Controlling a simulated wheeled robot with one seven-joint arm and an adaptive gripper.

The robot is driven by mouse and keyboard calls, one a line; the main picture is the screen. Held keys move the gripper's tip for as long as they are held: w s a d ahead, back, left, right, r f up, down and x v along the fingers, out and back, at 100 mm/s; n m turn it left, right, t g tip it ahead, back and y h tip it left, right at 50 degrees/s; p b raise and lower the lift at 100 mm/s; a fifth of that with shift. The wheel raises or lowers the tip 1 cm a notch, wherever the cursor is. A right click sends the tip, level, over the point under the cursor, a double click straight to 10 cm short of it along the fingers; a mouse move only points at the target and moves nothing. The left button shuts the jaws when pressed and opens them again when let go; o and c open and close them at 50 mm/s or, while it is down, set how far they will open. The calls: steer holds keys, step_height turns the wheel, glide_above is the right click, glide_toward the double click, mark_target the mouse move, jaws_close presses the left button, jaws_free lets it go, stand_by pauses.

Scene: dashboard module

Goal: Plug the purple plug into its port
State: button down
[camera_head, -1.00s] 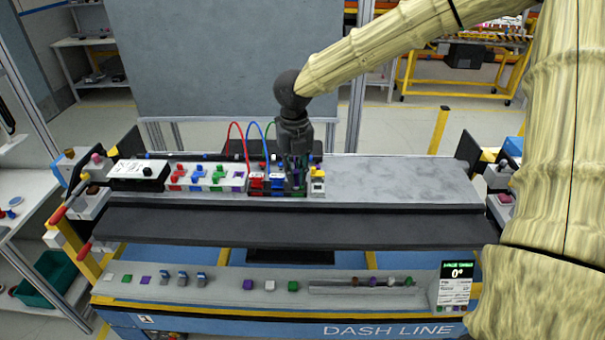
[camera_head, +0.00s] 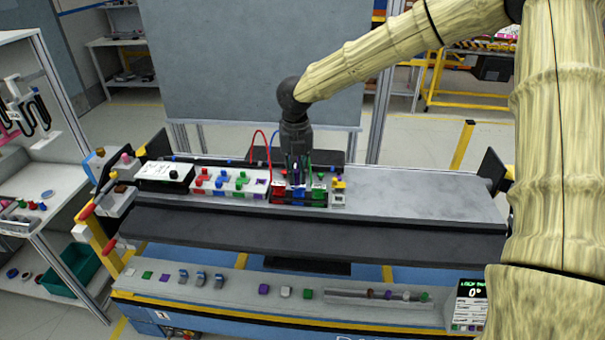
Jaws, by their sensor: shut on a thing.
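My gripper (camera_head: 297,184) points straight down over the row of coloured plugs and is shut on a plug. The fingers hide most of that plug, so I cannot tell its colour. A red plug block (camera_head: 279,190) is just left of the fingers and a green one (camera_head: 318,191) just right. I cannot clearly make out a separate purple plug. A white port strip (camera_head: 228,182) to the left carries red, blue and green pieces. A purple spot (camera_head: 262,181) at its right end may be the purple port.
A red cable (camera_head: 262,140) loops up left of my gripper. A white-and-yellow block (camera_head: 338,190) ends the row, and the grey bench top (camera_head: 420,195) right of it is clear. Small coloured parts lie along the front ledge (camera_head: 225,283).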

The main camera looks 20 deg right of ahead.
steer(key=w+a+p, duration=0.1)
steer(key=w+a, duration=0.2)
steer(key=w, duration=0.4)
steer(key=w+a+p, duration=0.2)
steer(key=w+a, duration=0.1)
steer(key=w, duration=0.5)
stand_by(0.8)
steer(key=shift+f, duration=0.1)
steer(key=shift+f+b, duration=0.9)
steer(key=shift+f, duration=1.9)
steer(key=shift+f, duration=1.3)
stand_by(0.8)
steer(key=shift+r, duration=0.35)
steer(key=shift+r+p, duration=0.35)
steer(key=shift+r, duration=0.3)
